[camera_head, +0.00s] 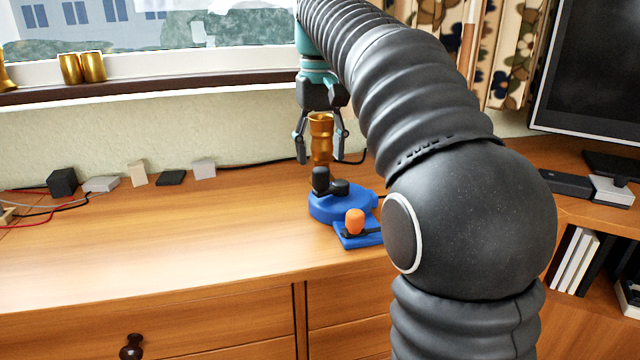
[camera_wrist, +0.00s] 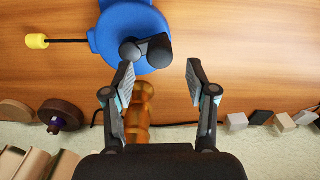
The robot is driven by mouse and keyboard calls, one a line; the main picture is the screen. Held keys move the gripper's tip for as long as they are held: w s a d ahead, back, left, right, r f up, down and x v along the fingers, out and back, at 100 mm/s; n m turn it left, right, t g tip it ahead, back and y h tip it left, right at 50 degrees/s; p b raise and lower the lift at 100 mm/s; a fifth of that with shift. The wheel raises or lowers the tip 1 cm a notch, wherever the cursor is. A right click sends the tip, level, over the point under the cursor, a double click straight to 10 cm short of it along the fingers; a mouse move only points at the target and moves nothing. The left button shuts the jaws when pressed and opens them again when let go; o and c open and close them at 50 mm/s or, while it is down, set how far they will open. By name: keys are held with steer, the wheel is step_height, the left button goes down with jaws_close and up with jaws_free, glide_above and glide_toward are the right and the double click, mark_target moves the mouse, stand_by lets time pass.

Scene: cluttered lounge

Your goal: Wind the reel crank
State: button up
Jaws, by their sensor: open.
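The reel (camera_head: 328,209) is a round blue body on the wooden desk, and it also shows at the top of the wrist view (camera_wrist: 112,30). Its black crank (camera_head: 321,181) has an upright knob at one end; in the wrist view the crank (camera_wrist: 155,48) lies just beyond my fingertips. An orange knob (camera_head: 355,221) on a dark rod sits at the reel's front; it looks yellow in the wrist view (camera_wrist: 37,41). My gripper (camera_head: 321,160) points down above the crank, open and empty, its fingers (camera_wrist: 160,78) apart from the crank.
An amber turned ornament (camera_head: 320,126) shows between my fingers in the head view, apparently behind the reel. Several small blocks (camera_head: 139,173) and cables line the wall at left. A monitor (camera_head: 590,75) stands at right. The desk's left front (camera_head: 180,240) is clear.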

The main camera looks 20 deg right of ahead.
mark_target(321, 167)
steer(key=shift+f+b, duration=0.55)
steer(key=shift+f, duration=2.05)
jaws_close()
